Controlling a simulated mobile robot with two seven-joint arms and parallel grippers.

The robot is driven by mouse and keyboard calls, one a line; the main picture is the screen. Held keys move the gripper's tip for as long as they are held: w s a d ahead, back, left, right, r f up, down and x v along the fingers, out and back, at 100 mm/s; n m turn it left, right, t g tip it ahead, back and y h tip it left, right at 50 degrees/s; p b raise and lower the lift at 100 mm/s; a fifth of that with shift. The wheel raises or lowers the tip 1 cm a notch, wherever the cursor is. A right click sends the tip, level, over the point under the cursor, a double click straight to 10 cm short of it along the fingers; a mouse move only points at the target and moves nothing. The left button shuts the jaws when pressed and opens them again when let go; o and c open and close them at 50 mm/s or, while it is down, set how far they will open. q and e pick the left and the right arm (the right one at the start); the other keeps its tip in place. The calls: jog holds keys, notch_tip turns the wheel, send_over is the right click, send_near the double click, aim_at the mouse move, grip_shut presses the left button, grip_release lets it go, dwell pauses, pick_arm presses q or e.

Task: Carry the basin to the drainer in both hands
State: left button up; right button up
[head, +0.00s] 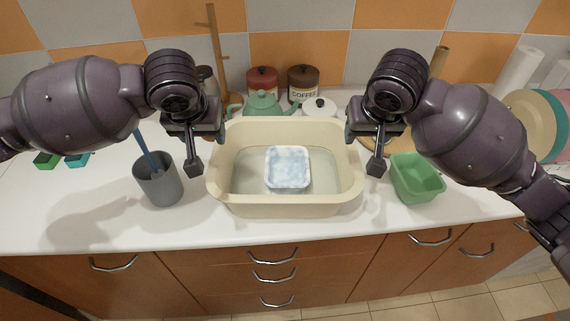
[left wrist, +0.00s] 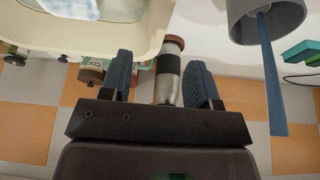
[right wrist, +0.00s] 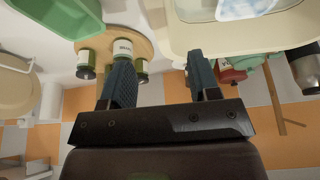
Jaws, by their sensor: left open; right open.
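The cream basin (head: 285,209) stands on the white counter in the middle of the head view. A pale blue-and-white block or dish (head: 288,168) is inside it. My left gripper (head: 204,150) is open and empty by the basin's left rim; the rim (left wrist: 120,40) shows near one finger in the left wrist view. My right gripper (head: 364,150) is open and empty by the right rim, which also shows in the right wrist view (right wrist: 182,38). I cannot tell whether either touches the rim. Plates (head: 526,118) stand upright at the far right; the drainer itself is not clearly visible.
A grey cup (head: 158,184) with a blue handle stands left of the basin. A green tub (head: 416,178) is close on its right. A teapot (head: 262,106), red canister (head: 262,80) and coffee canister (head: 303,83) stand behind. The counter's front strip is clear.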

aim_at(217, 153)
pick_arm(q)
jog(key=shift+f, duration=0.1)
pick_arm(e)
jog(key=shift+f, duration=0.1)
pick_arm(q)
jog(key=x, duration=1)
jog(key=shift+w+f, duration=0.25)
pick_arm(e)
jog(key=x, duration=1)
jog(key=shift+w+f, duration=0.25)
pick_arm(q)
jog(key=shift+c, duration=0.2)
pick_arm(e)
jog(key=shift+c, duration=0.2)
pick_arm(q)
grip_shut()
pick_arm(e)
grip_shut()
pick_arm(q)
jog(key=shift+r, duration=0.1)
pick_arm(e)
jog(key=shift+r, duration=0.15)
